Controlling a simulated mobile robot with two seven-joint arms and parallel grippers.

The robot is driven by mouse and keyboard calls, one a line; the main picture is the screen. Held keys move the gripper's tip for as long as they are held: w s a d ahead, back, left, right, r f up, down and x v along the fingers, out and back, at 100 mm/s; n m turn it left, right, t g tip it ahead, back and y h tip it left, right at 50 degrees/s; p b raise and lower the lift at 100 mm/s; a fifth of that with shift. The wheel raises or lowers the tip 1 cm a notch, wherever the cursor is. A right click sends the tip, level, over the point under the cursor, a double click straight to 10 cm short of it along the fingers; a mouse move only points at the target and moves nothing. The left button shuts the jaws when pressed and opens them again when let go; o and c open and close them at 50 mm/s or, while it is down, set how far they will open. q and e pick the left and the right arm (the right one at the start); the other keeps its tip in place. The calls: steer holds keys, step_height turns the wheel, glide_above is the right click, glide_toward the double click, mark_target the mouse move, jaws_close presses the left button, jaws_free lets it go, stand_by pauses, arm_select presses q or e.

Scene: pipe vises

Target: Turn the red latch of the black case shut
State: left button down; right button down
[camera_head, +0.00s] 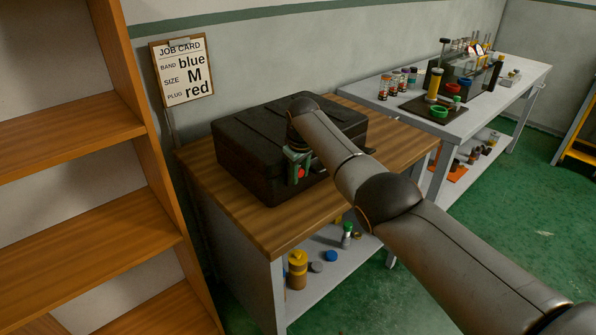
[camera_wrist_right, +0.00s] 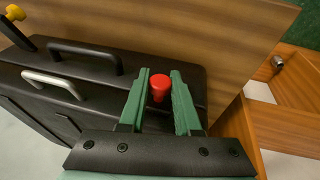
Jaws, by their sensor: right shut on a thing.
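The black case (camera_head: 245,150) lies with its lid down on the wooden table top. The red latch (camera_head: 302,173) is on its near side, largely covered by my right gripper (camera_head: 297,168). In the right wrist view the latch (camera_wrist_right: 160,84) is a round red knob between the two green fingers of the right gripper (camera_wrist_right: 160,76). The fingers are shut on it. How far the latch is turned cannot be told. The case (camera_wrist_right: 190,80) also shows in the wrist view, partly hidden by the gripper. My left gripper is not in view.
The wooden table (camera_head: 215,205) has bare room in front of the case. A yellow bottle (camera_head: 297,268) and small items stand on its lower shelf. A wooden shelf unit (camera_head: 90,130) is close on the left. A job card (camera_head: 184,72) hangs on the wall. A grey bench (camera_head: 480,110) stands at right.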

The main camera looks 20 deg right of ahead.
stand_by(0.3)
steer(key=c, duration=0.6)
jaws_free()
steer(key=shift+r, duration=0.1)
steer(key=shift+p+v, duration=0.75)
steer(key=shift+v, duration=0.1)
steer(key=v, duration=1)
steer(key=shift+r, duration=0.3)
steer(key=shift+a+f, duration=0.1)
steer(key=shift+a, duration=0.05)
